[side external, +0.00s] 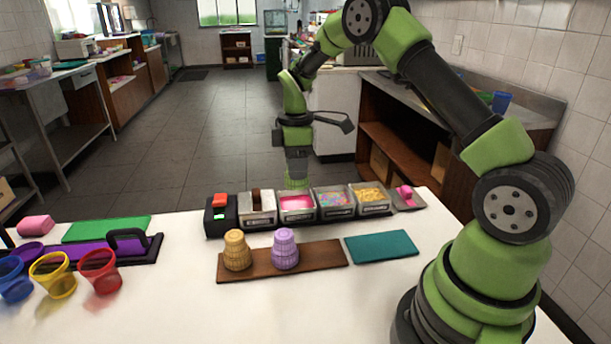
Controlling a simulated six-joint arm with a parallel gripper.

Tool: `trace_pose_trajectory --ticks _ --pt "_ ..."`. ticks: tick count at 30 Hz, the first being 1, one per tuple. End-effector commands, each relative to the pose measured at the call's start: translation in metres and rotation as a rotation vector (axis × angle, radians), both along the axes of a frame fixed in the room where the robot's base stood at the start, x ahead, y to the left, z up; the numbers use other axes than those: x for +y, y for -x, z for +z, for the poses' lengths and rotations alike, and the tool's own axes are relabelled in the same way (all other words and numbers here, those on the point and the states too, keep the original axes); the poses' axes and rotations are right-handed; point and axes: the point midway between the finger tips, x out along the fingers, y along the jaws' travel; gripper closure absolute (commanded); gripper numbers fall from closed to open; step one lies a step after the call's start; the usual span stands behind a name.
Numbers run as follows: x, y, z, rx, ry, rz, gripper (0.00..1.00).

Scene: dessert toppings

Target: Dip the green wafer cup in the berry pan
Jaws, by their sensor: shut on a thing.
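The green wafer cup (296,183) is held in my gripper (297,171), which points straight down and is shut on it. The cup is at the back edge of the berry pan (297,215) as seen here, a metal pan with bright pink filling. The cup's lower end overlaps the pan's rear part in the picture. I cannot tell whether it touches the pink filling or hangs just above it.
A brown board (325,255) in front holds tan (237,252) and purple (285,250) wafer cups. A teal mat (382,247) lies bare at right.

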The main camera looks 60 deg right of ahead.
Motion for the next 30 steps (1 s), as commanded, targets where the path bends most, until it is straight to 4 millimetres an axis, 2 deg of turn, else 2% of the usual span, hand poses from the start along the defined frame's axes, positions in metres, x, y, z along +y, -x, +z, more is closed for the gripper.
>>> trace_pose_trajectory --ticks 7,21,30 --pt "-0.013 -0.012 -0.004 -0.001 -0.001 -0.003 0.73" --pt "-0.013 -0.012 -0.047 0.000 -0.001 -0.003 0.73" --pt "-0.013 -0.012 -0.057 -0.004 -0.001 -0.003 0.73"
